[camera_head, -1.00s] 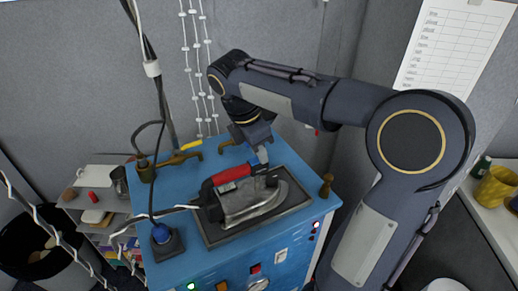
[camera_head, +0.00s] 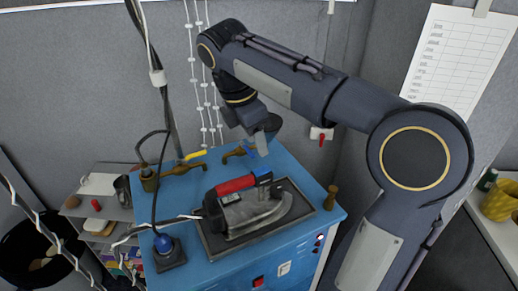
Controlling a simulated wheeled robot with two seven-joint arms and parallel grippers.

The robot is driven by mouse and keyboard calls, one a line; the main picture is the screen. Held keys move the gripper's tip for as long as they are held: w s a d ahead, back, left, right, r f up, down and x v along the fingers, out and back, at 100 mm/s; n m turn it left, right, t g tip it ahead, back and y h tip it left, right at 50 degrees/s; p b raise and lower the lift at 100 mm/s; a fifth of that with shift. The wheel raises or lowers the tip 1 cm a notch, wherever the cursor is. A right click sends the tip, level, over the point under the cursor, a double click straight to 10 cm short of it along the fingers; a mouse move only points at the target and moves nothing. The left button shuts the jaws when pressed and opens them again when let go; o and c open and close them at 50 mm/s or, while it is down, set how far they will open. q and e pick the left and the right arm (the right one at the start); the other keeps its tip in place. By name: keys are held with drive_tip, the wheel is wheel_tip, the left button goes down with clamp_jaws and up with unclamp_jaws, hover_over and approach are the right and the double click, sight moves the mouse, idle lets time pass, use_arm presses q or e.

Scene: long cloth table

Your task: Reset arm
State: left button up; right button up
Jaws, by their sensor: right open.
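My right gripper (camera_head: 258,150) is open and empty. It hangs above the back of the blue machine (camera_head: 190,208), behind and above the iron. The iron (camera_head: 252,212) has a red handle and a grey metal body. It lies on a dark plate (camera_head: 298,206) on top of the machine, apart from the gripper. My right arm reaches in from the right side of the view. My left gripper is not in view.
Brass taps (camera_head: 180,166) stand along the back edge of the machine, and a brass knob (camera_head: 331,197) at its right edge. A cable hangs down on the left.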

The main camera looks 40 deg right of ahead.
drive_tip(key=shift+a+r, duration=0.1)
drive_tip(key=shift+r, duration=0.1)
idle(0.4)
drive_tip(key=shift+s+f, duration=0.2)
drive_tip(key=shift+f, duration=0.05)
drive_tip(key=s+a+f+m+t+y+b, duration=0.2)
drive_tip(key=s+a+f+m+t+y, duration=0.1)
drive_tip(key=s+a+f+m, duration=0.2)
drive_tip(key=s+a+f+m+t+y+b, duration=0.2)
drive_tip(key=s+a+f+m, duration=0.3)
drive_tip(key=s+f+m, duration=0.5)
wheel_tip(320, 180, down, 4)
drive_tip(key=m+t+y, duration=0.1)
drive_tip(key=m, duration=0.1)
drive_tip(key=shift+s+m+y, duration=0.25)
drive_tip(key=shift+m+y, duration=0.05)
drive_tip(key=shift+y, duration=0.1)
